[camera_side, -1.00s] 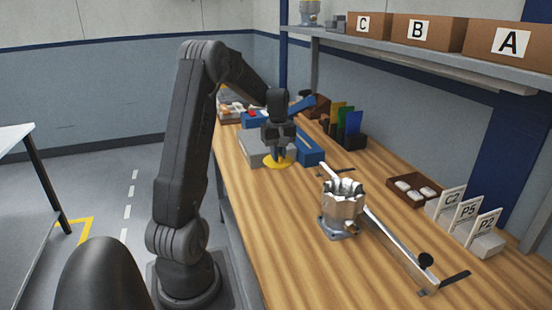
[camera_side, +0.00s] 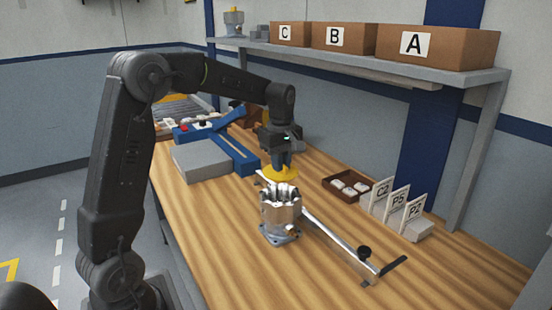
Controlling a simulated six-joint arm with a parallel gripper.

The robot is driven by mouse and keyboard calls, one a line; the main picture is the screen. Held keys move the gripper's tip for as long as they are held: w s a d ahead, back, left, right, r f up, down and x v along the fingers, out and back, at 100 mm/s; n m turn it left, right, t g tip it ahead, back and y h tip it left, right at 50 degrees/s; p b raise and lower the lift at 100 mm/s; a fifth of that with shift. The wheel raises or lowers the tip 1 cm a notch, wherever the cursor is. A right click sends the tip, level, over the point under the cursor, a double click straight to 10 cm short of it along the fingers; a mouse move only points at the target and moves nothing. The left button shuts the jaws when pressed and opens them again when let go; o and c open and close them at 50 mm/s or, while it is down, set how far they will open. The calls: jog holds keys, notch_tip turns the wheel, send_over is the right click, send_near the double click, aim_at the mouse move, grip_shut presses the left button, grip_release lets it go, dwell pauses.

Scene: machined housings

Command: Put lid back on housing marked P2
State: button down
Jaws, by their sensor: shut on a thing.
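A yellow lid (camera_side: 284,174) is held under my gripper (camera_side: 282,160), which is shut on it. The lid appears flat and lies just behind the housing in the picture, above the bench; its exact height is hard to tell. The silver machined housing (camera_side: 281,213) stands upright on the wooden bench, with its top uncovered. I see no marking on the housing's visible side.
A grey block (camera_side: 201,160) and blue fixture (camera_side: 238,155) are behind left. The front bench is clear.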

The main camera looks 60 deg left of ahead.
jog(key=shift+f, duration=2.55)
jog(key=shift+f, duration=0.15)
dwell(0.4)
jog(key=c, duration=0.6)
grip_release()
jog(key=shift+r, duration=3.5)
jog(key=shift+c, duration=0.4)
grip_shut()
